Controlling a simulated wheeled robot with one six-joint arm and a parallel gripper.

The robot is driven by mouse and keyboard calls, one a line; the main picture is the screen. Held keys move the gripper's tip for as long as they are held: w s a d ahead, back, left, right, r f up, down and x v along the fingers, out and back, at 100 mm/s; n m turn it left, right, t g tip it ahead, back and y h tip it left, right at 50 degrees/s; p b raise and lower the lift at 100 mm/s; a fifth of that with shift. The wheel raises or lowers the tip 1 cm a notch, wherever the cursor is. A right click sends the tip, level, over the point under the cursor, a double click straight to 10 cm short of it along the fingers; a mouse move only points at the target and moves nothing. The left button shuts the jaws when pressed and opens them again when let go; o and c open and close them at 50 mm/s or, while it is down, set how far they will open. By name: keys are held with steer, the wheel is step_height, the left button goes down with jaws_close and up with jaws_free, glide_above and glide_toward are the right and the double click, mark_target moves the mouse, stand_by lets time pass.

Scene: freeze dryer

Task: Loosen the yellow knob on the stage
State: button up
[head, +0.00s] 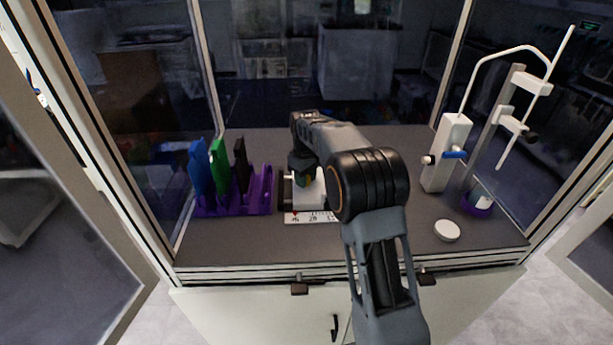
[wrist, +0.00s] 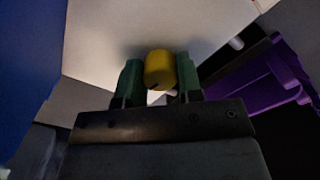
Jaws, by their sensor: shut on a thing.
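The yellow knob (wrist: 159,70) shows in the wrist view, on the white face of the stage (wrist: 105,40). My gripper (wrist: 160,80) has its two green fingers on either side of the knob and is shut on it. In the head view, the white stage (head: 309,194) stands at the middle of the bench, partly hidden by my arm. My gripper (head: 301,172) is at its upper left there. The knob itself is hard to make out in the head view.
A purple rack (head: 235,205) with blue, green and black upright pieces stands left of the stage. A ruled white plate (head: 308,217) lies in front. At right are a white device (head: 447,150) with a bent tube, and a round white lid (head: 447,231). Glass walls enclose the bench.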

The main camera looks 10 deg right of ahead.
steer(key=shift+n, duration=0.4)
stand_by(0.3)
steer(key=o, duration=0.9)
step_height(320, 180, up, 14)
steer(key=shift+f, duration=0.1)
